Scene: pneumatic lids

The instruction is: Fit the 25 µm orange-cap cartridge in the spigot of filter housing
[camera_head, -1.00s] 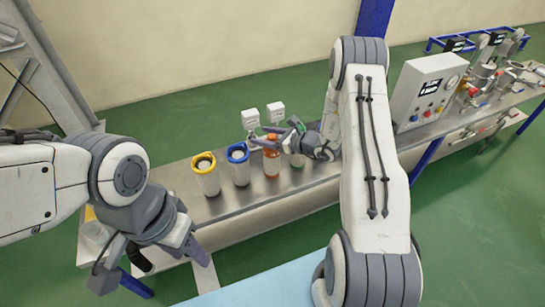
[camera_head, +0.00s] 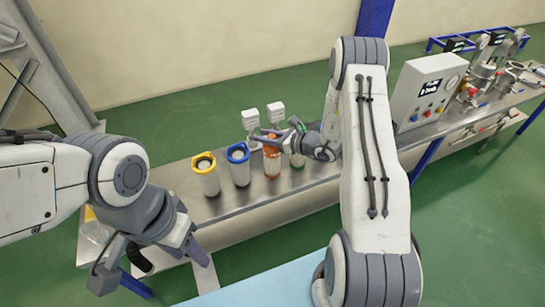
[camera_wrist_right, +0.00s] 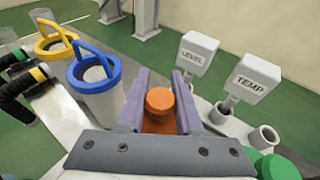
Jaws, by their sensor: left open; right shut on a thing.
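The orange-cap cartridge (camera_head: 272,165) stands upright on the bench in the row of cartridges in the head view. My right gripper (camera_head: 270,139) is at its top. In the right wrist view the orange cap (camera_wrist_right: 160,100) sits between the purple fingers of my right gripper (camera_wrist_right: 162,112), which are shut on it. My left gripper (camera_head: 168,252) is open and empty, low at the front left, apart from the cartridges. I cannot make out the 25 µm marking or clearly identify the filter housing's spigot.
Yellow-ringed (camera_head: 206,178) and blue-ringed (camera_head: 239,168) containers stand left of it; a green-marked one (camera_head: 297,161) is close on the right. LEVEL (camera_wrist_right: 197,52) and TEMP (camera_wrist_right: 252,77) sensors stand behind. A control box (camera_head: 428,90) and metal equipment (camera_head: 485,78) are further right.

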